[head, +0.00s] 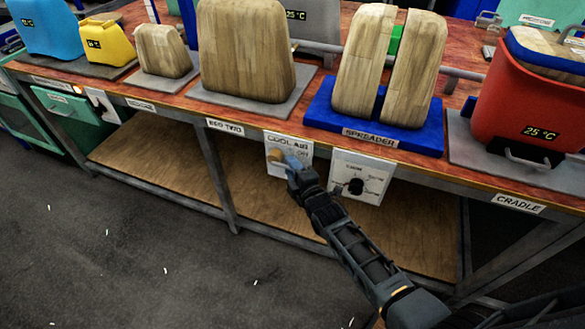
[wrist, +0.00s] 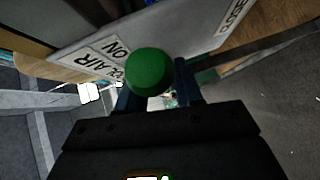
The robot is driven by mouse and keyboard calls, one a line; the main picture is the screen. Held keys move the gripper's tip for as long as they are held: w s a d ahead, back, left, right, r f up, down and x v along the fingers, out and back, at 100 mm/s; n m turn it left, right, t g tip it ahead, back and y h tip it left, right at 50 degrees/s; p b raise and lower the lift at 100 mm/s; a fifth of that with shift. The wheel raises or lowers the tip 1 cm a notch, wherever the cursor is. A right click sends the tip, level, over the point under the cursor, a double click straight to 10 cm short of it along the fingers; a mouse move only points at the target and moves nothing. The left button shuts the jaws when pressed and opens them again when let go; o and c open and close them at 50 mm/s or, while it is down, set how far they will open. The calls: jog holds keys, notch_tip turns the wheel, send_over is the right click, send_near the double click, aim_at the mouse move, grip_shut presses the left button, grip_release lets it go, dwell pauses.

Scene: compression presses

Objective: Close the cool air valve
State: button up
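The cool air valve is a small white panel (head: 299,150) marked "COOL AIR" and "ON" on the front edge of the bench. It also shows in the wrist view (wrist: 195,40), tilted, with the "AIR" and "ON" labels left of a round green knob (wrist: 149,72). In the head view an orange-tan part (head: 275,156) shows at the panel's left. My gripper (head: 292,163) is at the panel, its blue fingertips partly covering it. In the wrist view its fingers (wrist: 159,92) are apart, with the knob in front of the gap, overlapping the left finger. I cannot tell whether they touch it.
A dial panel (head: 362,177) with a black knob hangs just right of my gripper. Wooden blocks on the blue spreader (head: 369,132) and a red cradle bin (head: 525,105) stand on the bench above.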

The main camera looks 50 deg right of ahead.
grip_shut()
dwell(0.3)
dwell(0.4)
